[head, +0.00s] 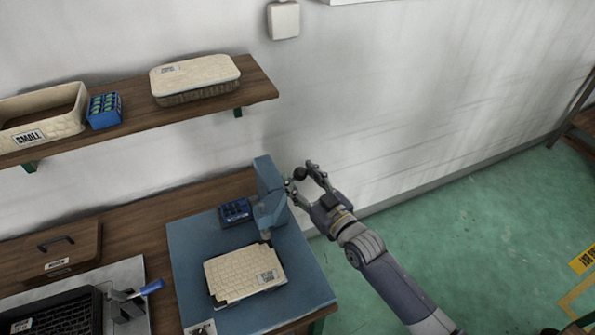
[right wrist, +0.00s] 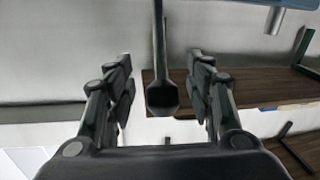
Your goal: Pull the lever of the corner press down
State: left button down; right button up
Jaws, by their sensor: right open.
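The blue corner press (head: 268,190) stands at the back right of a blue base plate (head: 190,255). Its lever ends in a dark knob (head: 299,173), raised to the right of the press head. In the right wrist view the dark lever (right wrist: 160,45) and its knob (right wrist: 162,97) show between the fingers. My right gripper (head: 301,177) is open, with one finger on each side of the knob; I cannot tell whether either touches it. A cream woven panel (head: 240,270) lies on the base plate in front of the press. My left gripper is not in view.
A blue box (head: 235,211) stands left of the press. A wooden lidded box (head: 50,255), a black tray (head: 60,315) and a blue-handled tool (head: 140,293) are farther left. A wall shelf (head: 255,88) holds woven trays. Open green floor lies to the right.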

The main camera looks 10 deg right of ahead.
jog(key=shift+w+a+r, duration=0.15)
jog(key=shift+w+a, duration=0.2)
jog(key=shift+w, duration=0.1)
jog(key=shift+w+a, duration=0.1)
jog(key=shift+w, duration=0.2)
jog(key=shift+c, duration=0.6)
grip_shut()
